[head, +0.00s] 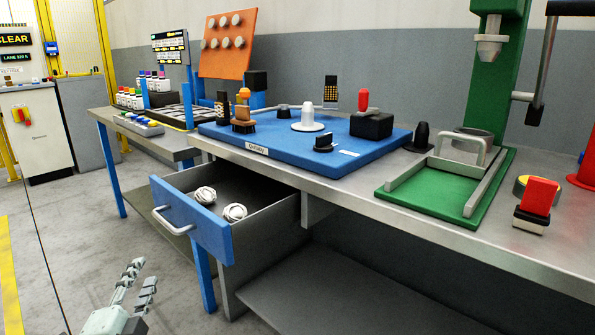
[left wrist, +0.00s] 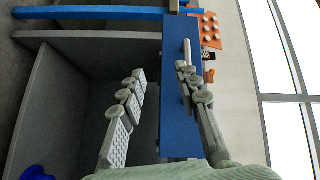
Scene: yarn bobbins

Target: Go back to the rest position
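My left gripper (head: 142,276) is at the bottom left of the head view, low and in front of the open drawer, apart from its handle. In the left wrist view the two fingers of the left gripper (left wrist: 161,74) are spread with nothing held between them. The drawer's blue front (head: 194,221) has a pale bar handle (head: 174,221). Two whitish wound balls (head: 234,212) lie inside the drawer. In the left wrist view the blue drawer front (left wrist: 176,115) shows behind the fingers. My right gripper is in neither view.
The grey workbench (head: 345,190) carries a blue board (head: 270,146) with small fixtures and a green press (head: 490,80). A lower shelf (head: 340,300) lies under it. A second table (head: 113,118) stands behind at left. The floor (head: 60,240) left of the drawer is clear.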

